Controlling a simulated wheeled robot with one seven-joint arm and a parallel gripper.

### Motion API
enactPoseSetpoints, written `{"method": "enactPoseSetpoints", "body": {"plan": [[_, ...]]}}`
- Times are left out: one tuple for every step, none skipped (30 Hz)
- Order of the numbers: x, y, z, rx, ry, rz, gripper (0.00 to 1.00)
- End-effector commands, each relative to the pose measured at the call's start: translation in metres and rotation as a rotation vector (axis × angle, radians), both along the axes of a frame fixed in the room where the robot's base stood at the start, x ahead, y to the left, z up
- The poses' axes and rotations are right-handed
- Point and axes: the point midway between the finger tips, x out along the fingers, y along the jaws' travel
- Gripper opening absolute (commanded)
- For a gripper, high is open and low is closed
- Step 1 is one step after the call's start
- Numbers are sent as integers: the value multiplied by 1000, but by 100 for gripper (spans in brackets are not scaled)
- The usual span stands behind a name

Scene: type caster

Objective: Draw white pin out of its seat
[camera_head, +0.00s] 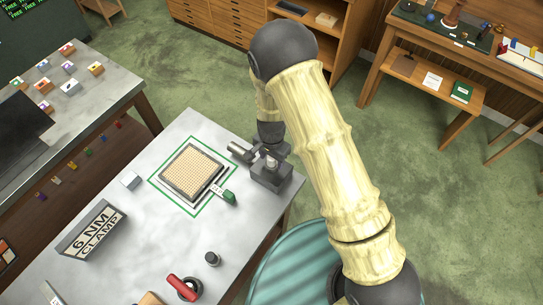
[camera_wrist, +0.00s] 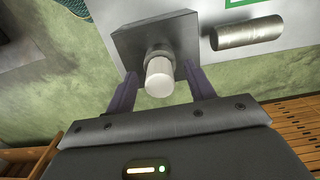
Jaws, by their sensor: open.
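The white pin (camera_wrist: 159,78) stands in a round metal collar on a dark grey square block (camera_wrist: 140,38), its pale end facing the wrist camera. The block (camera_head: 272,177) sits near the right edge of the grey metal table in the head view. My gripper (camera_wrist: 160,72) is open, with one purple-grey finger on each side of the pin. Gaps show between the fingers and the pin, and I see no contact. In the head view my gripper (camera_head: 269,153) is above the block and largely covers the pin.
A metal cylinder (camera_wrist: 248,33) lies beside the block.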

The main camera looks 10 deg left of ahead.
Motion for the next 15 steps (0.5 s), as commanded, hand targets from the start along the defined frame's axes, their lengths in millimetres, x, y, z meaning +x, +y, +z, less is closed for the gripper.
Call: {"method": "enactPoseSetpoints", "body": {"plan": [[0, 0, -1, 0, 0, 0, 54], [0, 0, -2, 0, 0, 0, 54], [0, 0, -3, 1, 0, 0, 54], [0, 0, -3, 1, 0, 0, 54], [0, 0, -3, 1, 0, 0, 54], [0, 0, -3, 1, 0, 0, 54], [0, 0, -3, 1, 0, 0, 54], [0, 0, -3, 1, 0, 0, 54], [0, 0, -3, 1, 0, 0, 54], [0, 0, -3, 1, 0, 0, 48], [0, 0, -3, 1, 0, 0, 42], [0, 0, -3, 1, 0, 0, 34], [0, 0, -3, 1, 0, 0, 28], [0, 0, -3, 1, 0, 0, 22], [0, 0, -3, 1, 0, 0, 15]]}}
